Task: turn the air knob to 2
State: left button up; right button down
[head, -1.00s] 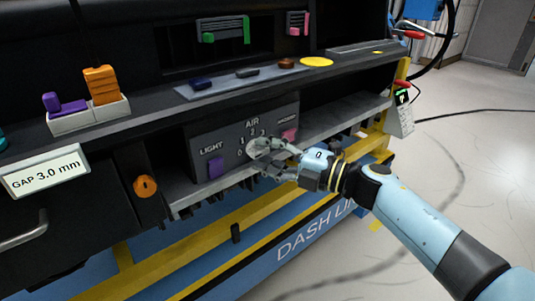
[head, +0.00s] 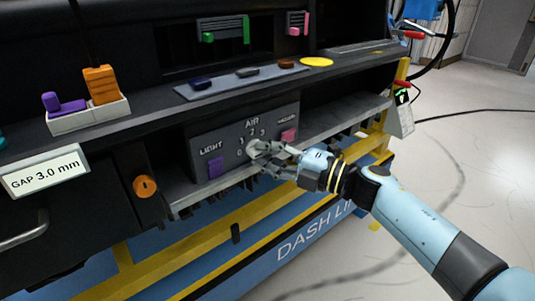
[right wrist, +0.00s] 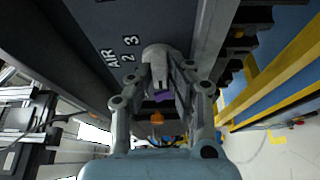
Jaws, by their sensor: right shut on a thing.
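The air knob (head: 256,148) is a pale round dial on the dark control panel (head: 203,146), below the word AIR, with the numbers 0, 1, 2 and 3 around its left and top. My right gripper (head: 262,155) comes in from the right and is shut on the knob. In the right wrist view the knob (right wrist: 158,56) sits between the two fingers of my right gripper (right wrist: 165,85). The fingers cover part of the knob, and I cannot tell which number its pointer faces. My left gripper is not in view.
A purple LIGHT button (head: 215,168) is left of the knob and a pink button (head: 289,135) is right of it. A ledge (head: 190,204) runs below the panel. An orange round knob (head: 145,186) is further left. Open floor lies at the right.

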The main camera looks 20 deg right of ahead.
jog(key=m, duration=0.1)
jog(key=m+t, duration=0.1)
jog(key=m, duration=0.2)
jog(key=shift+f+m+t+b, duration=0.3)
jog(key=shift+t+b, duration=0.1)
jog(key=shift+s+a+f+m+t+h, duration=0.1)
jog(key=shift+m+t+h, duration=0.75)
jog(key=shift+m, duration=2)
jog(key=shift+a+m+t+h, duration=0.1)
jog(key=shift+m+t+h, duration=0.75)
jog(key=shift+m, duration=1.95)
jog(key=shift+s+a+f+m+t+h, duration=0.1)
jog(key=shift+m+t+h, duration=0.4)
jog(key=shift+m+t, duration=1.55)
jog(key=shift+m+g, duration=0.85)
jog(key=shift+m, duration=0.15)
jog(key=c, duration=1.3)
grip_release()
jog(key=shift+r+p, duration=0.1)
jog(key=shift+p, duration=0.2)
